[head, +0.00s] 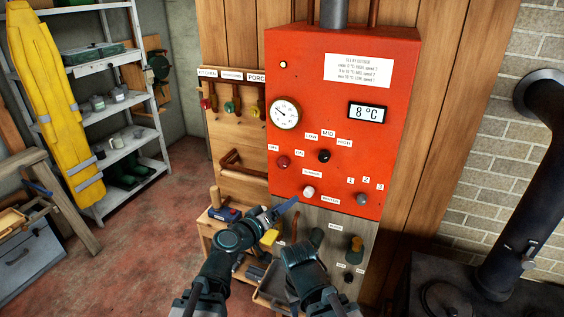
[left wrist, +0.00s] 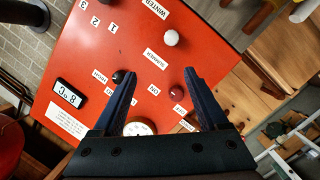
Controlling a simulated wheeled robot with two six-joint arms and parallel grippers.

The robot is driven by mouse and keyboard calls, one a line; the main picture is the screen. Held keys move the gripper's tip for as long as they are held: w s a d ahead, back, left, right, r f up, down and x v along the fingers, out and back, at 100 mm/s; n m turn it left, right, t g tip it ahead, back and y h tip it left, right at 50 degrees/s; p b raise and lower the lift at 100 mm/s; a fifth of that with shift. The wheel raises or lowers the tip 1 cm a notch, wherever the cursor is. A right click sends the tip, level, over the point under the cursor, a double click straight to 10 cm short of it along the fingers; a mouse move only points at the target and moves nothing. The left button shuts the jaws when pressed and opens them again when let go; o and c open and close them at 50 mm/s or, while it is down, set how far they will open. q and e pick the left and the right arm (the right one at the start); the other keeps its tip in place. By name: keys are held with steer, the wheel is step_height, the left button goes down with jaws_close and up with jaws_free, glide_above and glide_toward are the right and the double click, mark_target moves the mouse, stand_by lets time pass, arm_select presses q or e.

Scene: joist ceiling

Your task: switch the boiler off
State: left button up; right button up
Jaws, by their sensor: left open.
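The boiler is a red box (head: 340,100) on the wooden wall. Its red knob (head: 283,161) sits at the lower left between small labels, one reading ON. I cannot tell its pointer direction. The red knob also shows in the left wrist view (left wrist: 177,92), near one fingertip. My left gripper (left wrist: 160,72) is open and empty, its fingers toward the boiler's front. In the head view the left gripper (head: 284,208) is below the red knob, apart from it. My right arm shows at bottom centre, but its jaws cannot be made out.
The boiler also bears a black knob (head: 323,156), a white knob (head: 308,191), a grey knob (head: 361,199), a gauge (head: 284,113) and a display (head: 367,112) reading 8 °C. A grey panel (head: 335,225) lies below. A stove with a black pipe (head: 515,220) stands right.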

mark_target(282, 165)
arm_select(q)
steer(key=w+a+r+n+t+y, duration=0.3)
steer(key=a+r+n, duration=0.1)
steer(key=a, duration=0.2)
steer(key=x, duration=1.4)
steer(key=shift+s+d+r, duration=0.1)
steer(key=shift+s+d, duration=0.1)
steer(key=shift+d, duration=0.1)
jaws_close()
